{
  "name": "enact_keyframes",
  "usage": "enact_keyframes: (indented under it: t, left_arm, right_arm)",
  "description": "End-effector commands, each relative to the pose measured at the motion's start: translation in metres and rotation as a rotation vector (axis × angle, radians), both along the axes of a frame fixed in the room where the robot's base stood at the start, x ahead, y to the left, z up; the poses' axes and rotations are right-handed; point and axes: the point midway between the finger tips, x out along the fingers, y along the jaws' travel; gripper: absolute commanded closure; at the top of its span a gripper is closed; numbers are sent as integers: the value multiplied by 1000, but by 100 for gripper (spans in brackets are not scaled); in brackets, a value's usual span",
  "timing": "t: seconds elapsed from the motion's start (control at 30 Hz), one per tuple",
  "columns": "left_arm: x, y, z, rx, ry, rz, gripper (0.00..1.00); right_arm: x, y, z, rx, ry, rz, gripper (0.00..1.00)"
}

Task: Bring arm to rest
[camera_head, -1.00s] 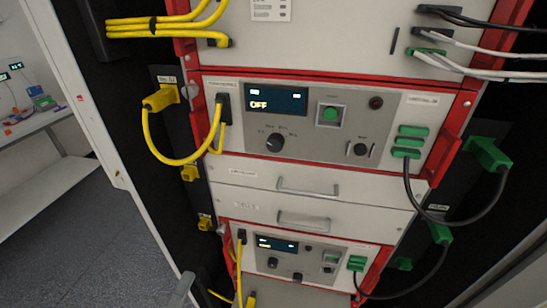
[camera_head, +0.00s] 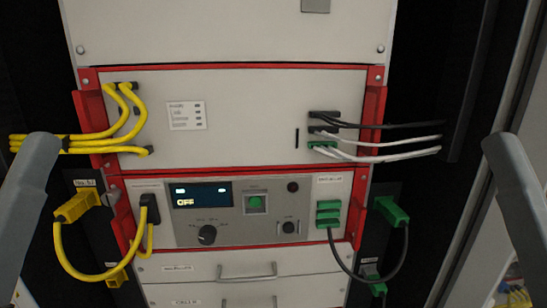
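Grey links of my own arms show at the left and right edges of the head view, apart from the rack. Neither gripper is in view, so I cannot see their fingers or whether they hold anything. The battery cycler unit (camera_head: 270,211) sits in the rack with its display (camera_head: 202,195) reading OFF. It carries a green button (camera_head: 255,203) and a black dial (camera_head: 207,234). A yellow cable (camera_head: 64,256) is plugged in at its left, and a dark cable (camera_head: 345,270) hangs from a green connector at its right.
A white panel (camera_head: 240,120) with red side brackets is above the unit. Yellow cables (camera_head: 95,148) cross its left side, and black and white cables (camera_head: 395,142) leave its right. A closed drawer (camera_head: 200,266) with a handle is below. A pale door or frame edge (camera_head: 490,120) stands at the right.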

Motion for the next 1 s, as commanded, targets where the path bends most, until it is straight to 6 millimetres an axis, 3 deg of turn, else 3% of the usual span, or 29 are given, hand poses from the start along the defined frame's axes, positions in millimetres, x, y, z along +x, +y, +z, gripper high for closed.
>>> enact_keyframes:
  t: [0.03,0.17,0.4,0.5,0.6,0.7,1.0]
  left_arm:
    - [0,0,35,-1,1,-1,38]
    - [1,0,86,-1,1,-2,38]
    - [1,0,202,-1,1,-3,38]
    - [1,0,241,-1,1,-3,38]
    - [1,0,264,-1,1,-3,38]
    - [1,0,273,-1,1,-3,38]
    - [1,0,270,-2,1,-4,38]
  right_arm:
    - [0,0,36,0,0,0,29]
    - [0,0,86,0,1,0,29]
    - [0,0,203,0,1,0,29]
    - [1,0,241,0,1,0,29]
    - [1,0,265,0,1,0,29]
    - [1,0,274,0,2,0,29]
    - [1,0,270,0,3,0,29]
